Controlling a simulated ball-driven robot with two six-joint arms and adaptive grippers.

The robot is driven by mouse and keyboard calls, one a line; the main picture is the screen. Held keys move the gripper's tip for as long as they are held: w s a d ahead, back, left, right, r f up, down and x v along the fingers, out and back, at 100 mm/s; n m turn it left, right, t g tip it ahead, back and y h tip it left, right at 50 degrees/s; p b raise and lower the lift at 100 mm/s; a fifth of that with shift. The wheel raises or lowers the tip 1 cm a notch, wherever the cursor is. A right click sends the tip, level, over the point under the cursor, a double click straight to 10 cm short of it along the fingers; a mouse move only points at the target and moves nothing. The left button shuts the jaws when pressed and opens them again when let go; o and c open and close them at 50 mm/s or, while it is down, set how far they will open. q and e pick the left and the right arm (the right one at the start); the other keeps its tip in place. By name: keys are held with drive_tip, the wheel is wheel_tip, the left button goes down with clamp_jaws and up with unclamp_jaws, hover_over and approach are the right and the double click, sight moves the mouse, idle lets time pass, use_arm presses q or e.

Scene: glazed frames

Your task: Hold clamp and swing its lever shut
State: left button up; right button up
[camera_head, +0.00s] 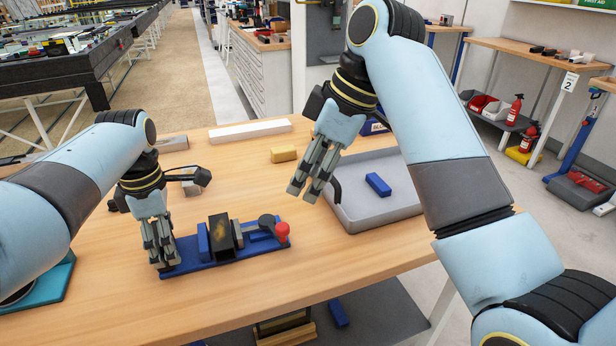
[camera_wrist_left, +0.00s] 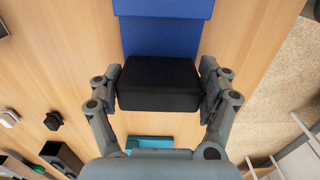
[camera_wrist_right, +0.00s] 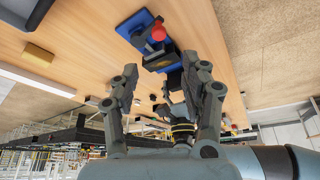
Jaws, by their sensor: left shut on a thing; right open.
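The clamp has a blue base plate (camera_head: 205,266) lying on the wooden table, with a dark upright block (camera_head: 222,236) in the middle. Its lever ends in a red knob (camera_head: 282,232) at the right end; the knob also shows in the right wrist view (camera_wrist_right: 158,33). My left gripper (camera_head: 162,262) is shut on the clamp's left end. In the left wrist view its fingers are on both sides of a black block (camera_wrist_left: 160,84) at the end of the blue plate. My right gripper (camera_head: 308,194) is open and empty, above the table, right of and beyond the knob.
A grey tray (camera_head: 375,220) with a blue block (camera_head: 378,184) stands right of the clamp. A yellow block (camera_head: 284,155) and a long white bar (camera_head: 250,130) lie farther back. The table between clamp and yellow block is clear.

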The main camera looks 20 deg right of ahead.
drive_tip(key=shift+a+f, duration=0.2)
drive_tip(key=c, duration=0.4)
drive_tip(key=f, duration=0.1)
drive_tip(key=f+g+y, duration=0.1)
drive_tip(key=f, duration=0.1)
drive_tip(key=shift+w+a+f, duration=0.15)
drive_tip(key=shift+w+a, duration=0.05)
drive_tip(key=shift+a, duration=0.2)
drive_tip(key=c, duration=0.4)
drive_tip(key=shift+w+d+f+m+g+y, duration=0.55)
drive_tip(key=shift+w+d+f+g, duration=0.4)
drive_tip(key=shift+w, duration=0.2)
clamp_jaws()
drive_tip(key=m, duration=0.1)
approach(273, 224)
drive_tip(key=f, duration=0.1)
drive_tip(key=s+f, duration=0.1)
drive_tip(key=a+f+y, duration=0.1)
drive_tip(key=shift+s+f, duration=0.15)
drive_tip(key=shift+s, duration=0.25)
drive_tip(key=shift+s+a, duration=0.25)
drive_tip(key=shift+a, duration=0.15)
